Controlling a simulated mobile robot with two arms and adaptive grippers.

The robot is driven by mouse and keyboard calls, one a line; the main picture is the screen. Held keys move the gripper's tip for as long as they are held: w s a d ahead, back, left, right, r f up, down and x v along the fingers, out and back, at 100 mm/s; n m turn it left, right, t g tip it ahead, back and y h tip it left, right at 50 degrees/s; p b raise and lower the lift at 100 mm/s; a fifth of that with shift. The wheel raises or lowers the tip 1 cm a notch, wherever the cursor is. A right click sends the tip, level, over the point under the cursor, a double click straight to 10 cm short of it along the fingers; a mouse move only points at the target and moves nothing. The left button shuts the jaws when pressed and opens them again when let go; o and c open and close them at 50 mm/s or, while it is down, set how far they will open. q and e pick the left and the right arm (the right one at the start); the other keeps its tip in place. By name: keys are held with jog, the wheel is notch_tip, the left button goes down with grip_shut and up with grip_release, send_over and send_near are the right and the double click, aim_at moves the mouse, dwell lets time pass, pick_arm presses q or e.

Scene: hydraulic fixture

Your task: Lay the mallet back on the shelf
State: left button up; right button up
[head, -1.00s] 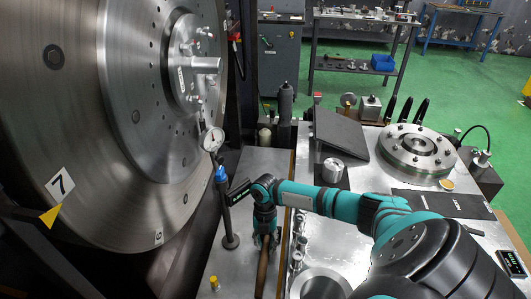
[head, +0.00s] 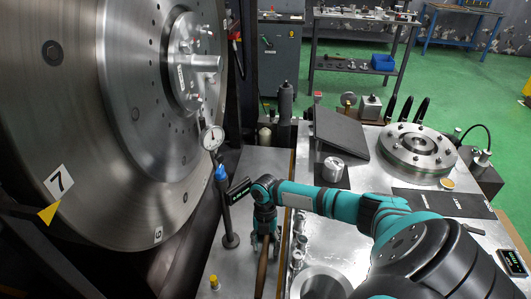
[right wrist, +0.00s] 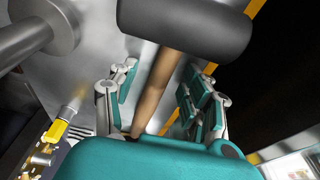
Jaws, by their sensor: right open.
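The mallet has a wooden handle (head: 262,275) and a dark cylindrical head (right wrist: 185,25). In the head view the handle runs down from my right gripper (head: 264,240), and the head is not clearly visible. The right wrist view shows the handle between the spread fingers of my right gripper (right wrist: 160,92), with gaps on both sides. The mallet is over or on a narrow grey metal shelf (head: 265,162); contact with it is hard to tell. My left gripper is not in view.
A dark post with a blue collar (head: 222,175) and dial gauge (head: 212,138) stands left of my right gripper. A yellow-capped piece (head: 214,282) is near the front. The large steel disc (head: 90,120) fills the left. A bench (head: 380,225) with a flange (head: 418,148) lies right.

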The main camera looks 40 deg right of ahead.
jog(key=v, duration=1.2)
jog(key=shift+r, duration=0.1)
